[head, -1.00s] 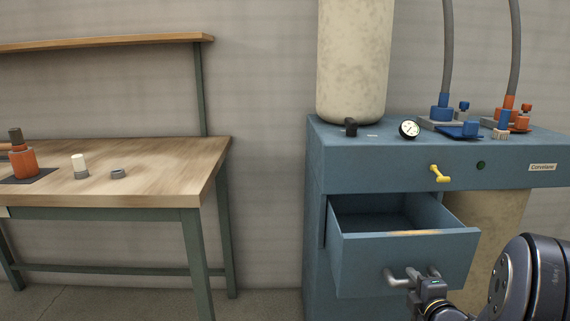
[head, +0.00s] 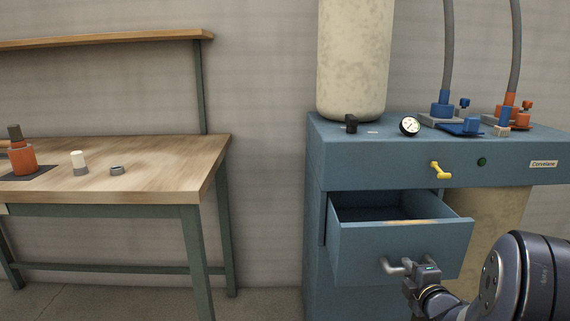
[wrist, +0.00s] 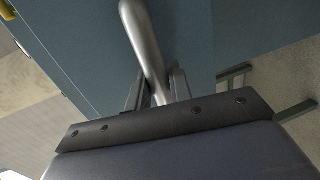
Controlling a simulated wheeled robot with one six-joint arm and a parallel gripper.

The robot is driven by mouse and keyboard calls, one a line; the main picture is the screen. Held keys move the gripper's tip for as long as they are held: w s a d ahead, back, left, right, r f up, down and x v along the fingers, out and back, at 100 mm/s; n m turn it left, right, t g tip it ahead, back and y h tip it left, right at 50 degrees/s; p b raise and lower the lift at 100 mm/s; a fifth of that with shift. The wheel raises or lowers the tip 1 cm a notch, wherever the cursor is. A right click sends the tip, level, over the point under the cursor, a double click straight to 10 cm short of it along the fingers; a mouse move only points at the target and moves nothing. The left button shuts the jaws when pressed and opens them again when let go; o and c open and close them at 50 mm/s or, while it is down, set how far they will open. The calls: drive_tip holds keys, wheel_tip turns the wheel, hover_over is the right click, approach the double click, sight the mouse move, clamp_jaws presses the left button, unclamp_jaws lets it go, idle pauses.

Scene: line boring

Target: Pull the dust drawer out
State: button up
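The dust drawer (head: 390,252) is a blue box in the blue cabinet at the right of the head view. It stands partly out, its open top showing a dark inside. A grey bar handle (head: 392,266) is on its front; in the wrist view the handle (wrist: 146,45) runs down between my fingers. My gripper (wrist: 158,88) is shut on this handle, a finger close on each side. In the head view my gripper (head: 418,272) is at the handle's right part, and hides it. The drawer front (wrist: 90,45) also fills much of the wrist view.
The cabinet (head: 400,160) carries a gauge (head: 409,126), a yellow lever (head: 440,171), and blue and orange hose fittings on top. A wooden bench (head: 150,160) with small parts stands at the left. Floor between bench and cabinet is clear.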

drive_tip(key=o, duration=0.4)
drive_tip(key=shift+s, duration=0.15)
drive_tip(key=p+v, duration=0.1)
drive_tip(key=v, duration=0.9)
drive_tip(key=shift+s, duration=0.3)
idle(0.4)
drive_tip(key=shift+r, duration=0.15)
idle(0.4)
